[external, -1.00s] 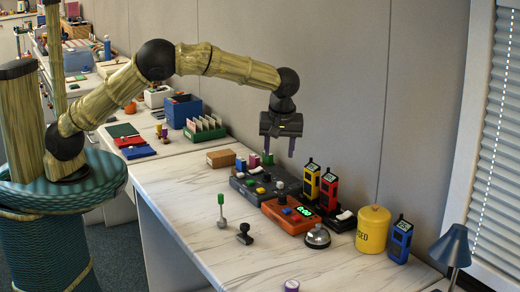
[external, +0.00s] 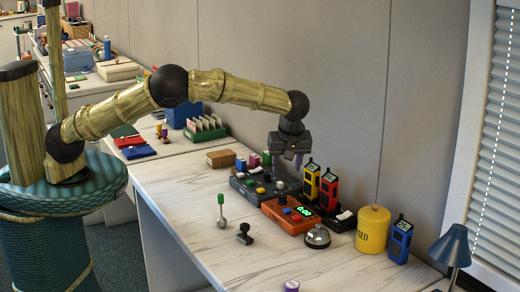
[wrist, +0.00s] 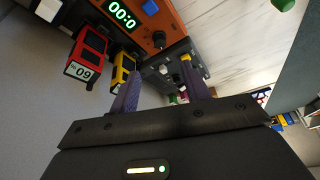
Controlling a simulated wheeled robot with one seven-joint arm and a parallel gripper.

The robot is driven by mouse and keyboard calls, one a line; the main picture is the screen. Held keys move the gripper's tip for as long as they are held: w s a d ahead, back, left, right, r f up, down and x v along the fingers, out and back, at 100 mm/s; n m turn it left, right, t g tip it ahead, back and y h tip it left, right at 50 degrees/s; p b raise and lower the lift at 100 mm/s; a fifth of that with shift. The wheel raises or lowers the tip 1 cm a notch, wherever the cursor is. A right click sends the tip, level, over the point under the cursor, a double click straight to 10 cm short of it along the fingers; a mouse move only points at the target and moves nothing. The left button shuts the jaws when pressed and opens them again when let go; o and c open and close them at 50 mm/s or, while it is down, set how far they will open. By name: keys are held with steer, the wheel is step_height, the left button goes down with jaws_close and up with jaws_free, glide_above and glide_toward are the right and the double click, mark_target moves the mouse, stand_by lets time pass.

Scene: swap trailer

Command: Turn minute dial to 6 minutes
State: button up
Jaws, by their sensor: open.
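The orange timer box (external: 285,222) sits on the white desk, its green display (external: 303,211) reading 0:00. A black round dial (wrist: 158,38) is on the orange box beside the display. A blue button (wrist: 150,7) is also on the box. My gripper (external: 298,160) is above the back of the control boxes, apart from the dial. In the wrist view my gripper (wrist: 160,75) has two purple fingers spread, with nothing between them.
A grey control box (external: 245,187) with colored buttons adjoins the orange box. Yellow (external: 312,180) and red (external: 330,188) handheld units stand close behind. A bell (external: 317,236) and yellow canister (external: 373,228) are to the right.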

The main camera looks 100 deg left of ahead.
mark_target(283, 196)
steer(key=x, duration=1.2)
steer(key=shift+f+p, duration=0.25)
steer(key=shift+p, duration=0.15)
steer(key=shift+c, duration=0.2)
steer(key=c, duration=0.9)
